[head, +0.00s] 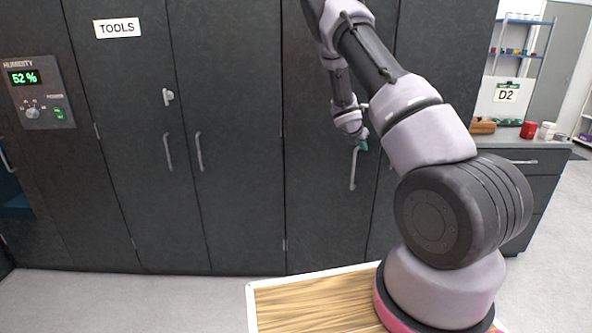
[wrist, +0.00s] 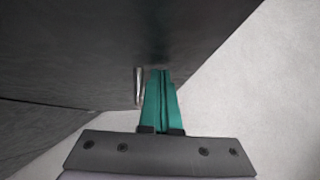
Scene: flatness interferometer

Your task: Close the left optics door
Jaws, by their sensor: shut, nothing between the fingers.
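A dark cabinet door (head: 325,215) with a vertical bar handle (head: 353,168) stands behind my arm, right of the TOOLS cabinet. No optics label shows; my arm covers part of this cabinet's front. The door looks about in line with the neighbouring fronts; I cannot tell whether a small gap is left. My gripper (head: 362,140) is at the top of the handle. In the wrist view my green fingers (wrist: 161,100) are together and empty, close to the dark door face (wrist: 75,50). The handle (wrist: 138,86) is just left of them, not between them.
The TOOLS cabinet (head: 225,95) at the left has both doors shut. A humidity panel (head: 33,92) is at the far left. A drawer unit (head: 530,185) with small containers stands at the right. Grey floor (head: 130,300) is clear in front of the cabinets.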

